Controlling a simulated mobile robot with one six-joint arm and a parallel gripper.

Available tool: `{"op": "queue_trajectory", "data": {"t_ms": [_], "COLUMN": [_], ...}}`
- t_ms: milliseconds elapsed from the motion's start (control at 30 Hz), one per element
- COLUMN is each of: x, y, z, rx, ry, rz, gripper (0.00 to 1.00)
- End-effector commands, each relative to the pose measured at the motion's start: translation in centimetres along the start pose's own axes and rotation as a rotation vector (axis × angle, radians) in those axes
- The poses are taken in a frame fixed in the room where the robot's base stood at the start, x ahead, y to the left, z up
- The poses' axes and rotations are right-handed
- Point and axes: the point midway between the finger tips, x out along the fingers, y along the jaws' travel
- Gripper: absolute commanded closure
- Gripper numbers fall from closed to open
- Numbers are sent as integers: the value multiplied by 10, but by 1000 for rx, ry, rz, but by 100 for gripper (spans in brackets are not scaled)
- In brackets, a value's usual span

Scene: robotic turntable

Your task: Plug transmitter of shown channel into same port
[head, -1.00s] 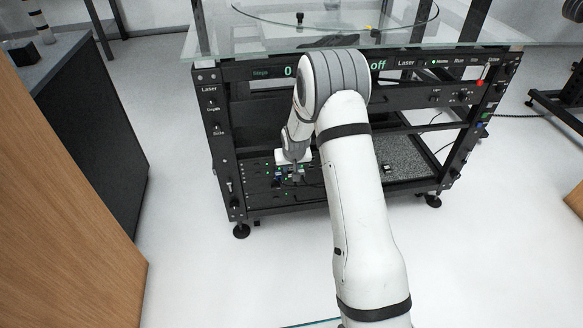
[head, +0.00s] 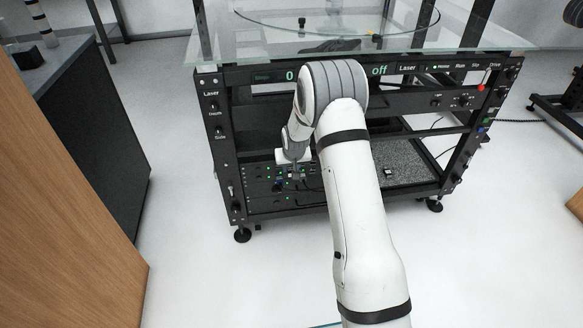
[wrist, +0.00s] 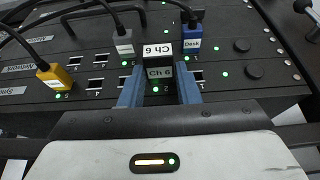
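In the wrist view the transmitter stands over the port panel (wrist: 95,112), in a row of small numbered ports (wrist: 97,82). It hides the panel right behind it, and I cannot tell whether it is seated in a port. In the head view my gripper (head: 293,165) is low at the rack's lower left, over the same panel (head: 262,203).
A yellow plug (wrist: 55,77), a grey plug (wrist: 123,44) and a blue "Desk" plug (wrist: 193,40) sit in the panel, with black cables behind. Round black knobs (wrist: 254,70) are at right. A glass tabletop (head: 460,42) lies above the rack. Grey textured tray (head: 405,165) lies to the right.

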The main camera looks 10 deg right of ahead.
Motion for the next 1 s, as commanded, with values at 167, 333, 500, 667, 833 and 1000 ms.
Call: {"op": "queue_trajectory", "data": {"t_ms": [167,333,500,667,833,1000], "x": [0,0,-2,-21,-52,-72], "y": [0,0,0,0,0,0], "z": [0,0,0,-2,-1,0], "rx": [0,0,0,0,0,0], "ry": [0,0,-1,1,1,0], "rz": [0,0,0,0,0,0], "gripper": [56,48,48,48,48,48]}}
